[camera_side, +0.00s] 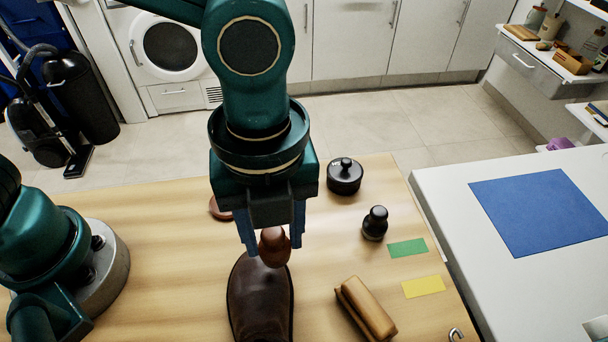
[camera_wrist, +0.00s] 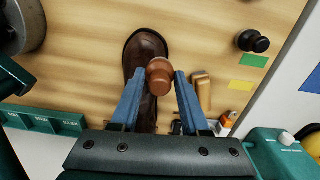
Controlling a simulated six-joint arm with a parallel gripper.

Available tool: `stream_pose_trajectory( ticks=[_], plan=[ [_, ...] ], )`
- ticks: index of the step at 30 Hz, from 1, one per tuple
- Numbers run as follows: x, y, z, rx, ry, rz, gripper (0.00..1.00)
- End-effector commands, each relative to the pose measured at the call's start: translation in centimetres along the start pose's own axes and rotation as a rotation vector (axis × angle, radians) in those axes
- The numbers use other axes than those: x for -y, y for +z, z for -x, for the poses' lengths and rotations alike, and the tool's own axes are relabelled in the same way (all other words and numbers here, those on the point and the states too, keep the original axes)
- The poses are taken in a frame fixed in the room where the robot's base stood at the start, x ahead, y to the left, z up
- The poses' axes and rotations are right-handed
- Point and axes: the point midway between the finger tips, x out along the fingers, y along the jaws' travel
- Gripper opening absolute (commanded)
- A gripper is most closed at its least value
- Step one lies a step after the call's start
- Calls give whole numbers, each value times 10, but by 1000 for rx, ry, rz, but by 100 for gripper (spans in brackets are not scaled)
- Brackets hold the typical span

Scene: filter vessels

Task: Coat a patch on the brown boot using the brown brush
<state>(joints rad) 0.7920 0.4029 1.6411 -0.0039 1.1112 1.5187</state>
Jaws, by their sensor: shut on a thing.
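The brown boot (camera_side: 260,305) lies on the wooden table with its toe toward the far side; its rear is cut off by the side view's bottom edge. In the wrist view the boot (camera_wrist: 147,50) runs behind my gripper. My gripper (camera_side: 273,238) points down over the toe end and is shut on the brown brush (camera_side: 274,248), a rounded knob shape. The brush also shows between the fingers in the wrist view (camera_wrist: 159,76). It overlaps the boot's toe in both views; I cannot tell whether it touches. No coated patch can be made out on the boot.
A reddish-brown dish (camera_side: 216,209) is partly hidden behind my gripper. A black lidded pot (camera_side: 345,176), a black knobbed brush (camera_side: 375,222), green (camera_side: 407,248) and yellow (camera_side: 423,286) patches and a tan block-shaped item (camera_side: 366,307) stand to the right.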

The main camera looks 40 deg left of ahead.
Motion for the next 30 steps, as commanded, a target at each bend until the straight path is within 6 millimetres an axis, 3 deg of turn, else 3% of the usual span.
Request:
stream_pose_trajectory(
  ticks=[15,30],
  plan=[
    [0,0,46,0,-4,0,1],
    [-1,0,52,0,0,19,1]
  ],
)
